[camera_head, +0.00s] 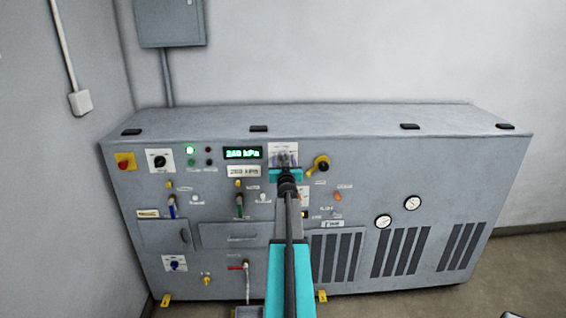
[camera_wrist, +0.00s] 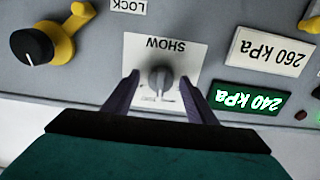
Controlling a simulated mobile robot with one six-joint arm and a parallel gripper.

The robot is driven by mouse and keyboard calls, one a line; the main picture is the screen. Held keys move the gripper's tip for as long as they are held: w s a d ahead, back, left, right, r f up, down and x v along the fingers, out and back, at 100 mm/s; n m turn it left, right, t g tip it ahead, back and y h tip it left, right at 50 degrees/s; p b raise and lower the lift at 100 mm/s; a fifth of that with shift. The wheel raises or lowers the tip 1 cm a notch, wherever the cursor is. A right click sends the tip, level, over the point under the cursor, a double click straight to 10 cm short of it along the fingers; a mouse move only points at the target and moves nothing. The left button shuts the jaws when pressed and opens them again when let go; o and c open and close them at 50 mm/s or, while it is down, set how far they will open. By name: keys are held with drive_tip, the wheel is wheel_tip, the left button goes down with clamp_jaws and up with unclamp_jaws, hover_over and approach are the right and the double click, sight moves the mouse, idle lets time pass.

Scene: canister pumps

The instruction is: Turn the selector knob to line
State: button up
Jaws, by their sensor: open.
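A small grey selector knob (camera_wrist: 160,78) sits on a white plate (camera_wrist: 190,52) marked SHOW, which appears upside down in the wrist view. The small position words on the plate are too small to read, and I cannot tell which one the knob points at. My gripper (camera_wrist: 159,76) is open, with one finger on each side of the knob; I cannot tell if they touch it. In the head view my gripper (camera_head: 285,172) is at the panel, just below the white plate (camera_head: 283,148), and hides the knob.
A green 240 kPa display (camera_head: 242,153) and a white 260 kPa plate (camera_head: 244,170) are beside the knob. A black knob with a yellow lock piece (camera_wrist: 33,46) is on its other side. Another dial (camera_head: 158,161), a red button (camera_head: 124,161) and several levers share the panel.

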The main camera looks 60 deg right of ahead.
drive_tip(key=c, duration=1)
drive_tip(key=shift+a, duration=0.2)
drive_tip(key=shift+c, duration=0.2)
drive_tip(key=shift+d, duration=0.15)
drive_tip(key=shift+d+r+n, duration=0.1)
drive_tip(key=shift+r+n, duration=0.1)
drive_tip(key=shift+n, duration=0.1)
